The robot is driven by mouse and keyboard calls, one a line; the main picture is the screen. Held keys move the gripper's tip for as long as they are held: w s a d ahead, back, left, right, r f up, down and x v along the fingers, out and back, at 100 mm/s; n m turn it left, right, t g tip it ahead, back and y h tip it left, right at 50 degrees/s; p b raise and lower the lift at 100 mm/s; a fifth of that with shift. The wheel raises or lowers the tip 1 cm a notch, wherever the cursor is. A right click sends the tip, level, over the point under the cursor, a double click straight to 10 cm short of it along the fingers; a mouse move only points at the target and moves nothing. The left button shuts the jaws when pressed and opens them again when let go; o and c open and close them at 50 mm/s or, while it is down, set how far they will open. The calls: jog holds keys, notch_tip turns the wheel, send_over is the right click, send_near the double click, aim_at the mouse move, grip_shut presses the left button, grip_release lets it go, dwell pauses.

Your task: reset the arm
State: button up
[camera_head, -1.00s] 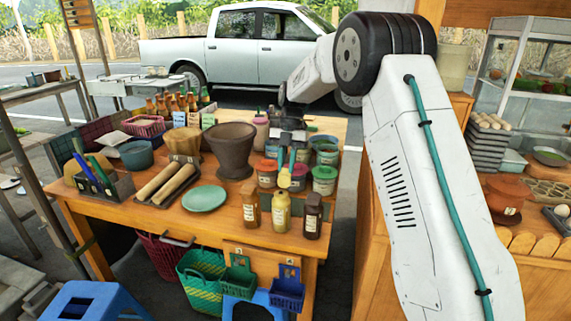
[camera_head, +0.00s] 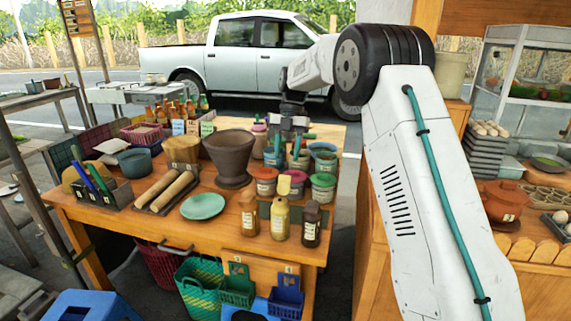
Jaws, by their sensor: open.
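My gripper (camera_head: 287,152) hangs fingers down over the jars at the right back of the wooden table, with its fingers apart and nothing visible between them. My white arm reaches to it from the right side of the picture. The brown clay mortar (camera_head: 231,158) stands upright on the table to the left of my gripper and apart from it. Small jars with coloured lids, among them a red one (camera_head: 265,182) and a green one (camera_head: 323,187), stand below and beside the fingers. A small yellow item (camera_head: 283,186) shows among them.
The table (camera_head: 222,234) also holds sauce bottles (camera_head: 280,218), a green plate (camera_head: 203,206), a tray with two rolling pins (camera_head: 167,191) and a wooden bowl (camera_head: 183,150). A counter with a clay pot (camera_head: 505,200) stands at the right. Baskets hang at the table front.

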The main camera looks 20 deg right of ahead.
jog(key=shift+w+d+r, duration=0.1)
jog(key=shift+r, duration=0.35)
jog(key=s+a+r+m+t+h, duration=0.1)
jog(key=s+a+m+t, duration=0.1)
jog(key=s+m, duration=1.2)
jog(key=s+a+r+m+t+h, duration=0.1)
jog(key=s+m, duration=1.3)
jog(key=s, duration=1.9)
jog(key=shift+a+r+t, duration=0.55)
jog(key=shift+a+t, duration=0.1)
jog(key=shift+t, duration=0.05)
